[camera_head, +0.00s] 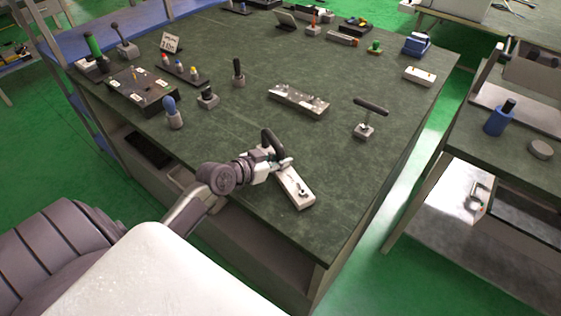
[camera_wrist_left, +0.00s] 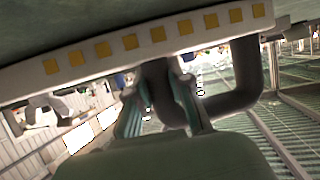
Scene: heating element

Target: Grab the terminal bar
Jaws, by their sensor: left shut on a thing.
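The terminal bar is a pale bar (camera_head: 297,190) near the front edge of the green table. In the left wrist view a pale bar (camera_wrist_left: 110,50) with a row of gold squares crosses the top, with a dark loop handle (camera_wrist_left: 250,75) attached to it. My left gripper (camera_head: 281,164) is at the bar's upper end, beside the black handle (camera_head: 270,140). In the wrist view its fingers (camera_wrist_left: 162,95) are shut on a dark leg of the handle. I cannot tell whether the bar touches the table. My right gripper does not show.
Behind the gripper stand a pale terminal block (camera_head: 298,99) and a black T-handle on a small base (camera_head: 364,130). A blue-topped knob (camera_head: 172,113) and a dark control box (camera_head: 140,88) are at the left. The table's right front is clear.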

